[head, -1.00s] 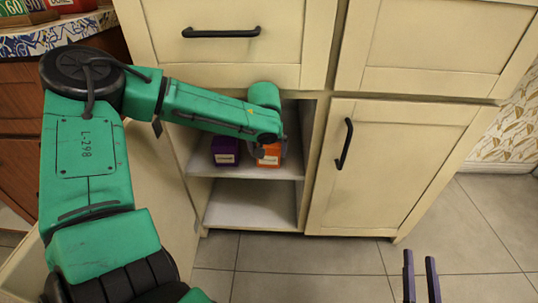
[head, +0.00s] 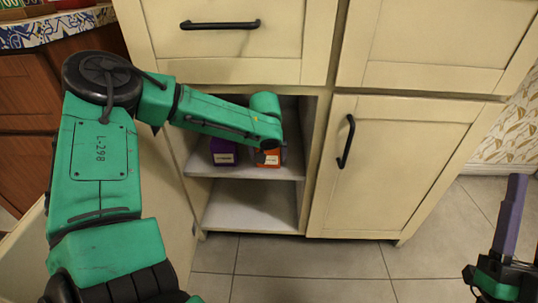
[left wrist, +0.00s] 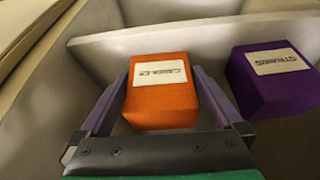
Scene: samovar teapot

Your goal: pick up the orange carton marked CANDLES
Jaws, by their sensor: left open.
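The orange carton (head: 268,158) stands on the upper shelf of the open cupboard, partly hidden by my left forearm in the head view. In the left wrist view the orange carton (left wrist: 161,95) has a pale label with blurred dark lettering. My left gripper (left wrist: 160,78) is open, with one finger along each side of this carton. I cannot tell whether the fingers touch it. The head view does not show these fingers clearly. My right gripper (head: 512,225) is at the lower right edge, partly cut off, far from the carton.
A purple carton (head: 223,152) stands just left of the orange one; in the left wrist view the purple carton (left wrist: 275,80) is on the right, close to a finger. The lower shelf (head: 250,208) is empty. A closed cupboard door (head: 385,165) is to the right.

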